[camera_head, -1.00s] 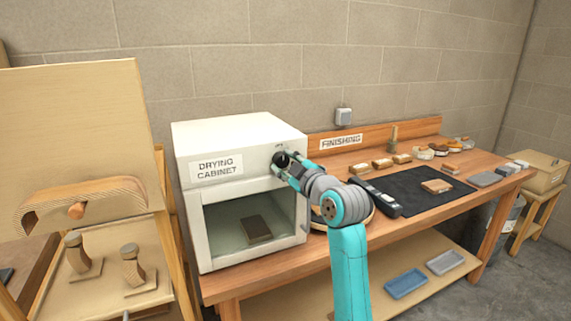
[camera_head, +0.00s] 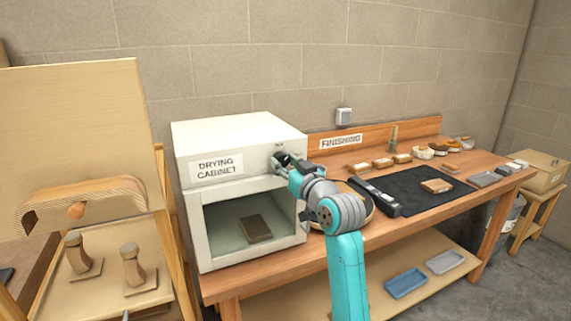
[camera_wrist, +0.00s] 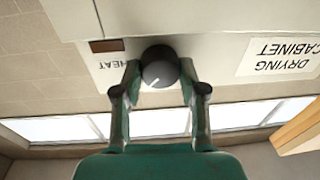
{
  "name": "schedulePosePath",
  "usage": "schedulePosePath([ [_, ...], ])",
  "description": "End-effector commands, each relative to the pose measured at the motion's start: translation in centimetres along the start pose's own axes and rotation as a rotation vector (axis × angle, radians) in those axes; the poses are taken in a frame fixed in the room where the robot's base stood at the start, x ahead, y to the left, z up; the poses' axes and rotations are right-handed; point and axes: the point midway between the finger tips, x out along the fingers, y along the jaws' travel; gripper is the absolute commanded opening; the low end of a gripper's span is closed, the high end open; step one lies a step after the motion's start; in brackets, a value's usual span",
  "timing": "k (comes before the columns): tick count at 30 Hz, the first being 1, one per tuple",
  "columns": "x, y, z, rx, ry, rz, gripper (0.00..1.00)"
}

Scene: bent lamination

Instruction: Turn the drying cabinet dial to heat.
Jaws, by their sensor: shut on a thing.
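The white drying cabinet (camera_head: 245,190) stands at the left end of the bench, with its name label (camera_head: 216,167) on the upper front. Its round dark dial (camera_wrist: 160,66) shows in the wrist view between the two fingers of my gripper (camera_wrist: 160,74), which is shut on it. The dial's white pointer line slants toward the lower left of that view. The HEAT label (camera_wrist: 114,63) is beside the dial on the left there. In the head view my gripper (camera_head: 283,160) is at the cabinet's upper right front and partly hides the dial.
A dark block (camera_head: 255,228) sits inside the cabinet behind its front window. The wooden bench (camera_head: 290,262) runs right, with a black mat (camera_head: 405,193) and several small items. A wooden rack with a curved laminated piece (camera_head: 82,200) stands at the left.

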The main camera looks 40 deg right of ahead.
Motion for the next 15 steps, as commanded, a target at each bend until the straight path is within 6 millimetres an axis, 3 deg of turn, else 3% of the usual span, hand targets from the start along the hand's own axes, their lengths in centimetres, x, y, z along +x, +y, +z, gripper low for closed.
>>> schedulePosePath([
  [15,-0.01,-0.05,0.13,0.476,0.034,0.035,0.07],
])
